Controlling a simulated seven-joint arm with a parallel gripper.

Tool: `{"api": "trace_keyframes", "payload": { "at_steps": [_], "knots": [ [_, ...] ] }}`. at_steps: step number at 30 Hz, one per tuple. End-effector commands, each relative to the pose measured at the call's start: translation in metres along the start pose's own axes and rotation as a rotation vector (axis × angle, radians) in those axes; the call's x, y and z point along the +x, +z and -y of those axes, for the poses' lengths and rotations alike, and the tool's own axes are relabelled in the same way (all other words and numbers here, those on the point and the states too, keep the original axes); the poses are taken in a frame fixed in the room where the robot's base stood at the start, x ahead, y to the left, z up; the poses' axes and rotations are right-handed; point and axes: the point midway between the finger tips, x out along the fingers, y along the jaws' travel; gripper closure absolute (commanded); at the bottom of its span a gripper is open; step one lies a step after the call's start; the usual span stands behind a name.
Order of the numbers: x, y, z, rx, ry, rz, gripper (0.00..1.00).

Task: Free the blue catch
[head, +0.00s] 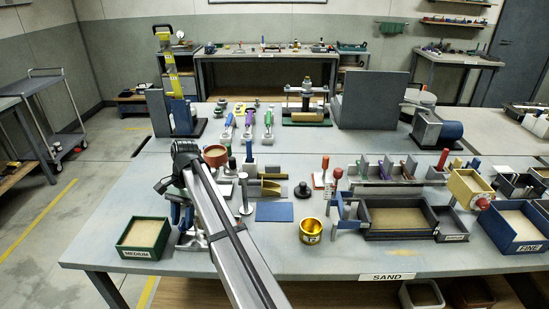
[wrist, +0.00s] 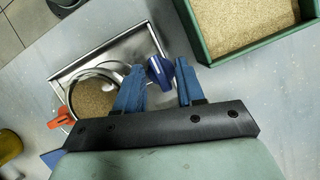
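The blue catch (wrist: 158,70) shows in the wrist view as a small dark-blue tab at the right side of a round, metal-rimmed vessel (wrist: 75,83) with sand in it. The vessel sits in a shallow metal tray (wrist: 108,50). My gripper (wrist: 160,86) is open, its two blue fingers apart. The catch appears between the fingertips, nearer the left finger; I cannot tell whether they touch. In the head view my gripper (head: 181,213) is low over the left front of the bench, and my arm hides most of the vessel and the catch.
An orange lever (wrist: 62,119) is on the vessel's left side. A green bin of sand marked MEDIUM (head: 165,244) stands close to the left of my gripper. A blue mat (head: 274,212) and a gold cup (head: 310,236) lie to the right. Bare bench is between them.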

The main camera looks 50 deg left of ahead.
Motion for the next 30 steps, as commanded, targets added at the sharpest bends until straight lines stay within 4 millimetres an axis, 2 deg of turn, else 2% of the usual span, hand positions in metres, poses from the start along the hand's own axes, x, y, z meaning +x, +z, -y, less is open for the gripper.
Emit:
{"api": "trace_keyframes", "payload": {
  "at_steps": [30],
  "knots": [
    [0.0019, 0.0043, -0.0066, 0.892, -0.371, -0.001, 0.62]
  ]
}}
